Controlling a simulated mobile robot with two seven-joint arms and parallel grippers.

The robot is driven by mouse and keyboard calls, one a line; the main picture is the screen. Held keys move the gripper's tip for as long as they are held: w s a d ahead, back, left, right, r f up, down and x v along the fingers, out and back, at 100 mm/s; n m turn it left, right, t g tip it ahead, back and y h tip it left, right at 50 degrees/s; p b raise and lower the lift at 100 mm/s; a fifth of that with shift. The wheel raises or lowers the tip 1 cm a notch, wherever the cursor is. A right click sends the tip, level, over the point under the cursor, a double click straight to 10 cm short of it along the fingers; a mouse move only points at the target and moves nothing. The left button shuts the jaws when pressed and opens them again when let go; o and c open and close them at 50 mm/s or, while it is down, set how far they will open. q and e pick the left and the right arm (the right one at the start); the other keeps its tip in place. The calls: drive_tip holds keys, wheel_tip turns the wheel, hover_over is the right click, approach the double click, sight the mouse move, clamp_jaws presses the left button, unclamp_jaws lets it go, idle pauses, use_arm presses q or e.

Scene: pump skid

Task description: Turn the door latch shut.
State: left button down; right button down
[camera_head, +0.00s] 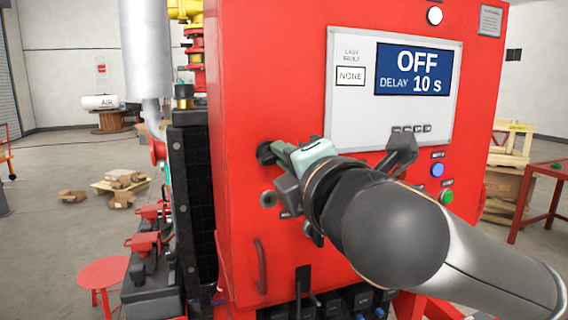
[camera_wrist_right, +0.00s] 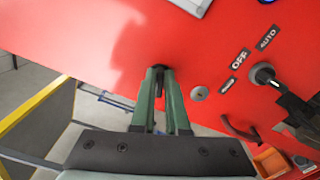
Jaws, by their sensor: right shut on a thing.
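The door latch (camera_head: 265,153) is a small black knob near the left edge of the red cabinet front. It also shows as a dark piece (camera_wrist_right: 158,71) between the fingertips in the right wrist view. My right gripper (camera_head: 280,152) reaches it from the right, with its green fingers (camera_wrist_right: 160,85) closed on the latch. The fingers hide part of the latch, so its exact angle is hard to tell. The red cabinet door (camera_head: 255,80) looks flush with the front. My left gripper is not in view.
A control panel (camera_head: 345,115) reading OFF and DELAY 10 s is above right of the latch. Below are a round lock (camera_head: 268,198) and a curved handle (camera_head: 260,265). A selector switch (camera_wrist_right: 265,76) shows in the wrist view. Blue (camera_head: 437,170) and green (camera_head: 446,196) buttons are at right.

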drive_tip(key=shift+f+m+b, duration=0.2)
drive_tip(key=shift+m+b, duration=0.3)
drive_tip(key=shift+m, duration=1.6)
drive_tip(key=c, duration=0.9)
unclamp_jaws()
drive_tip(key=b+v, duration=0.1)
drive_tip(key=v, duration=1.1)
drive_tip(key=shift+s+d+b, duration=0.15)
drive_tip(key=shift+s+b, duration=0.15)
drive_tip(key=shift+b, duration=0.05)
